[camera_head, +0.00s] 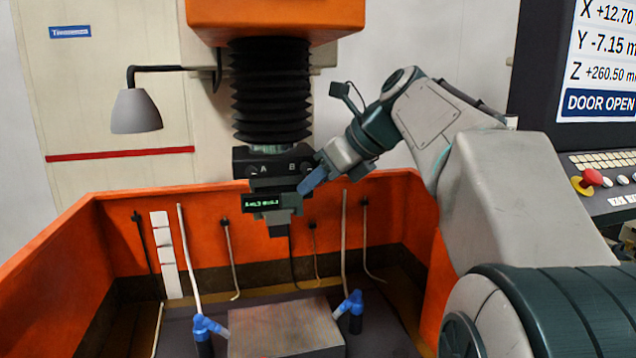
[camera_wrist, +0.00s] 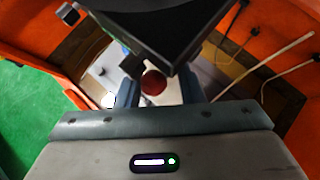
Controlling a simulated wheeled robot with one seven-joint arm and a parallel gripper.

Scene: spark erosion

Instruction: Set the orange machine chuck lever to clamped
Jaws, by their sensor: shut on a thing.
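The machine chuck (camera_head: 268,160) is a dark block under the black bellows of the orange machine, with letters A and B on its front. My gripper (camera_head: 306,187) reaches in from the right, its blue fingers at the chuck's right side. In the wrist view, the chuck lever's round red knob (camera_wrist: 154,82) lies between the two fingers of my gripper (camera_wrist: 158,90). My gripper is shut on the lever. The lever's shaft is hidden, so I cannot tell its set position. In the wrist view, the dark chuck body (camera_wrist: 160,30) fills the top centre.
A small green-lit display (camera_head: 265,203) hangs below the chuck. The orange tank (camera_head: 65,265) surrounds a grey block (camera_head: 285,328) with blue-tipped nozzles (camera_head: 205,325) beside it. A grey lamp (camera_head: 137,110) is at left. A control panel (camera_head: 600,170) reading DOOR OPEN is at right.

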